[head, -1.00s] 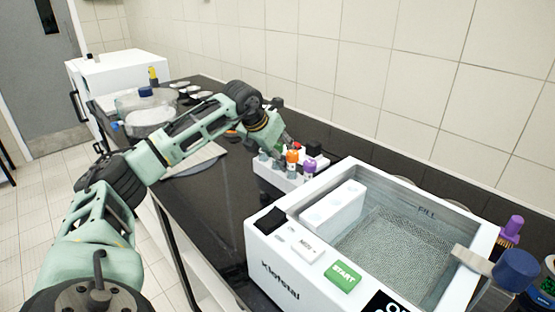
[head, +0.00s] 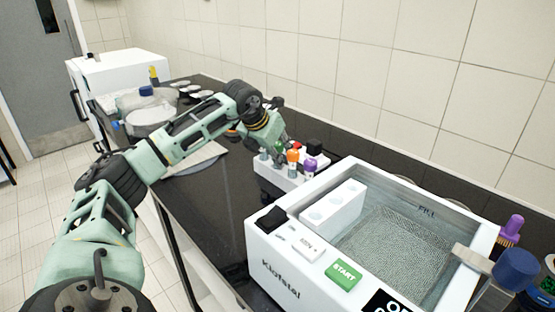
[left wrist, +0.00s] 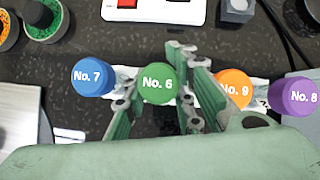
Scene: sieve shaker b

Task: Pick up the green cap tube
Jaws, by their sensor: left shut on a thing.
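The green cap tube, marked No. 6 (left wrist: 157,83), stands between the two fingers of my left gripper (left wrist: 157,97) in the left wrist view. The fingers are shut on it. In the head view my left gripper (head: 280,145) reaches down at the white rack (head: 284,182), and the green cap is mostly hidden there. Beside the green cap tube are a blue cap tube No. 7 (left wrist: 92,77), an orange cap tube No. 9 (left wrist: 234,90) and a purple cap tube No. 8 (left wrist: 296,96). The tube's lower part is hidden. My right gripper is not in view.
A white shaker bath (head: 257,240) with a START button stands close at the right of the rack. Bottles with purple (head: 511,226) and blue (head: 516,268) caps stand at the far right. Clear containers (head: 150,115) and a white box (head: 120,72) stand farther back.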

